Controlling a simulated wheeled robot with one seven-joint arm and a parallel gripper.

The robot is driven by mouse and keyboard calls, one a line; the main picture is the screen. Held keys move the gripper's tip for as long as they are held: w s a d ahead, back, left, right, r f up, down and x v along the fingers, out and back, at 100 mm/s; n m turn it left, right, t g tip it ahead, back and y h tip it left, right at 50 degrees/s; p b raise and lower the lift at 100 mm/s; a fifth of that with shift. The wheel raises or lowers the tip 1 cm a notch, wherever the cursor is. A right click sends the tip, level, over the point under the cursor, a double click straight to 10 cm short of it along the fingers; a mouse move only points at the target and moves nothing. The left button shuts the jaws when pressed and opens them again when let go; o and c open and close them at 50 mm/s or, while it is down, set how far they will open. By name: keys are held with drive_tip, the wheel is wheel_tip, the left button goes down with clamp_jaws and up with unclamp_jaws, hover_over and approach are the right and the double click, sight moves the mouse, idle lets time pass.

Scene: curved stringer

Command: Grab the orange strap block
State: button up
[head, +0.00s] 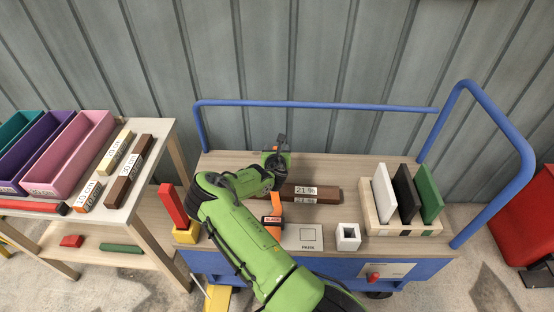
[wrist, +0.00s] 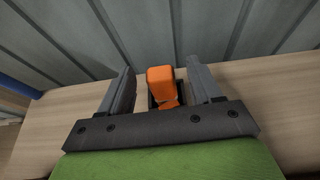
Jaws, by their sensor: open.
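The orange strap block (wrist: 160,84) shows in the wrist view, standing between the two fingers of my gripper (wrist: 160,90). The fingers are apart, with gaps visible on both sides of the block. A dark piece shows around its lower part. In the head view my gripper (head: 280,145) is at the back of the cart top, near the rear edge; the block between the fingers cannot be made out there.
A brown "21" bar (head: 325,195) lies on the cart (head: 345,172). A white hollow cube (head: 348,237) and a rack (head: 376,222) of white, black and green plates stand to the right. A blue rail (head: 310,104) runs behind. A side table (head: 115,205) with bins stands left.

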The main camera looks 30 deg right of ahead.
drive_tip(key=shift+r, duration=0.1)
clamp_jaws()
idle(0.3)
